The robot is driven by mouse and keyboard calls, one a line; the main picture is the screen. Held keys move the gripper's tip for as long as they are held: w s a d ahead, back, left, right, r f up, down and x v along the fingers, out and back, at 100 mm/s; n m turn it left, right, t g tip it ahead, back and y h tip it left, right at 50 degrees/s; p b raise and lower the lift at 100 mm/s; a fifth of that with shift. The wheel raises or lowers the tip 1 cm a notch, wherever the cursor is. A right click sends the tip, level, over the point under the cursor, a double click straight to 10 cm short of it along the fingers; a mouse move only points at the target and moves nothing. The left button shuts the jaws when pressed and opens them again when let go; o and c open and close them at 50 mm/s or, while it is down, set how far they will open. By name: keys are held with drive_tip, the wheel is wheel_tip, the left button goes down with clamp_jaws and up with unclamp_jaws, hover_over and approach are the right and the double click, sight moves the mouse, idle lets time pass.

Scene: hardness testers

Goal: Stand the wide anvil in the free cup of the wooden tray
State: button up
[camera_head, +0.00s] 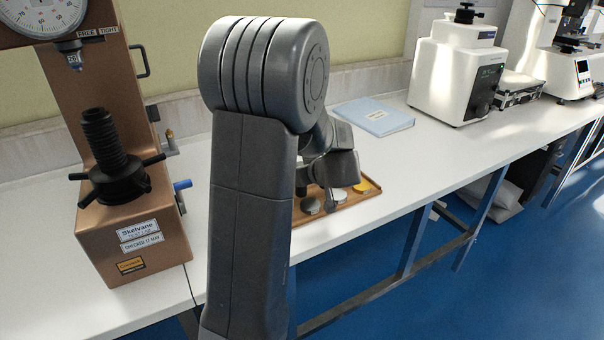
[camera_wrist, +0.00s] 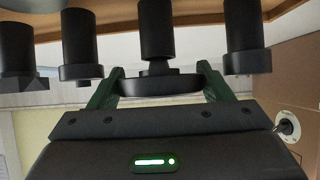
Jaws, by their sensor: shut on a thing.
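In the wrist view, the wide anvil (camera_wrist: 160,87) is a dark broad disc with a short narrow neck. The green fingers of my gripper (camera_wrist: 160,71) are shut on the disc's sides. The neck meets a dark post (camera_wrist: 155,25) in line with it; I cannot tell whether the anvil is seated there or just above it. Other dark pieces stand beside it: one with a notched head (camera_wrist: 18,62), and two more (camera_wrist: 78,40) and (camera_wrist: 245,40). In the head view, the wooden tray (camera_head: 350,205) lies on the bench, partly hidden by my arm, which also hides my gripper.
A brown hardness tester (camera_head: 140,235) with a blue-ended side lever stands left of my arm. Silver discs (camera_head: 310,206) and a yellow one (camera_head: 364,187) show at the tray. A blue folder (camera_head: 374,117) lies behind it. White instruments (camera_head: 455,75) stand farther right; the bench between is clear.

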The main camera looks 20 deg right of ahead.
drive_tip(key=shift+f+b, duration=0.45)
drive_tip(key=shift+b, duration=0.5)
drive_tip(key=o, duration=1)
drive_tip(key=shift+c, duration=1.2)
drive_tip(key=shift+s+f, duration=0.1)
drive_tip(key=shift+s, duration=0.05)
drive_tip(key=s+b, duration=0.1)
drive_tip(key=s, duration=0.1)
drive_tip(key=s+b, duration=0.3)
drive_tip(key=shift+s+d+b, duration=0.25)
drive_tip(key=shift+s+b, duration=0.1)
drive_tip(key=shift+s, duration=0.05)
drive_tip(key=shift+s+r, duration=0.25)
drive_tip(key=shift+s, duration=0.25)
